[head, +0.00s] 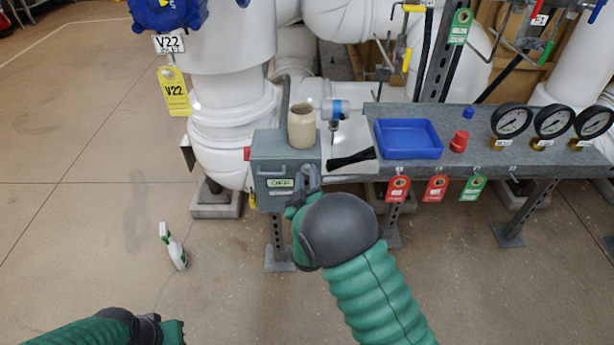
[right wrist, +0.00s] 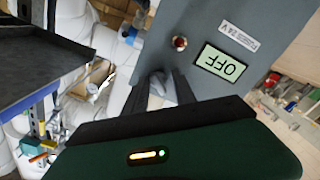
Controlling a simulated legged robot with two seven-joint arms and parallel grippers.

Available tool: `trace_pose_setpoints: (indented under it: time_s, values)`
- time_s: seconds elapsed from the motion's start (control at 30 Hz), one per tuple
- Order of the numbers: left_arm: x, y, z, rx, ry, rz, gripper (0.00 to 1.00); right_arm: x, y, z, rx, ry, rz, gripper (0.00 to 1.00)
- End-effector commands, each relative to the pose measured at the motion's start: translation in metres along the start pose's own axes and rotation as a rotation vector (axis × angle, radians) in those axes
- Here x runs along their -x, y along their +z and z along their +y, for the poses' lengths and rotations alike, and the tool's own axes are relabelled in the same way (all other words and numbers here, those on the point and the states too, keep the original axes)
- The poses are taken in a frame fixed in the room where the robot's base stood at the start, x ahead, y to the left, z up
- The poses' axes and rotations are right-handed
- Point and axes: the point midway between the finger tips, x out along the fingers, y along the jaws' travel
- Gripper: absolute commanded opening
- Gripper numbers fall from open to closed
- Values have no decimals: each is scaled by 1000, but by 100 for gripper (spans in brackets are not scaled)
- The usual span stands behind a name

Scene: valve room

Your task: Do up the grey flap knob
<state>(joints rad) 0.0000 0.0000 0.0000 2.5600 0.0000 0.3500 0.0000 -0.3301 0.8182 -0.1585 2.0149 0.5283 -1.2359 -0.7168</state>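The grey box (head: 262,150) stands at the left end of the grey bench, with a bar handle and a green label on its front. In the right wrist view the box (right wrist: 222,22) shows a red button (right wrist: 180,42) and a display reading OFF (right wrist: 222,64), upside down. My right gripper (head: 309,178) is at the box's front right edge. In the wrist view its two dark fingers (right wrist: 160,84) stand apart, with a small grey shape between them. I cannot tell whether that is the flap knob or whether they touch it. My left gripper (head: 165,331) is at the bottom left, fingertips unclear.
A beige jar (head: 301,128) stands on the box. The bench holds a blue tray (head: 408,155), a red cap (head: 459,142) and several gauges (head: 511,121). Tags hang from its front edge.

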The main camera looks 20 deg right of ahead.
Motion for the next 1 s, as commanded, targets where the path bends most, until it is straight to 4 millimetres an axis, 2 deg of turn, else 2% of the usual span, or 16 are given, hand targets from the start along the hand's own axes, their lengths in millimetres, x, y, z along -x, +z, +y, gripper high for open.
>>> trace_pose_setpoints:
  time_s: [0.17, 0.3, 0.37, 0.7, 0.8, 1.0]
  values:
    - [0, 0, 0, 0, 0, 0, 0, 0, -1, 1, -1, 2, 2, 32]
    - [7, -2, 0, 0, 0, 0, 0, 13, -3, 2, 0, 1, 2, 32]
    - [12, -3, 0, 0, 0, 0, 0, 25, -4, 3, 1, 0, 1, 32]
    - [39, -9, 0, 0, 0, 0, 0, 123, -3, 1, 3, -5, 0, 32]
    - [43, -10, 0, 0, 0, 0, 0, 145, -2, 0, 3, -3, 0, 32]
    - [45, -11, 0, 0, 0, 0, 0, 167, 0, -1, 1, 0, 0, 32]
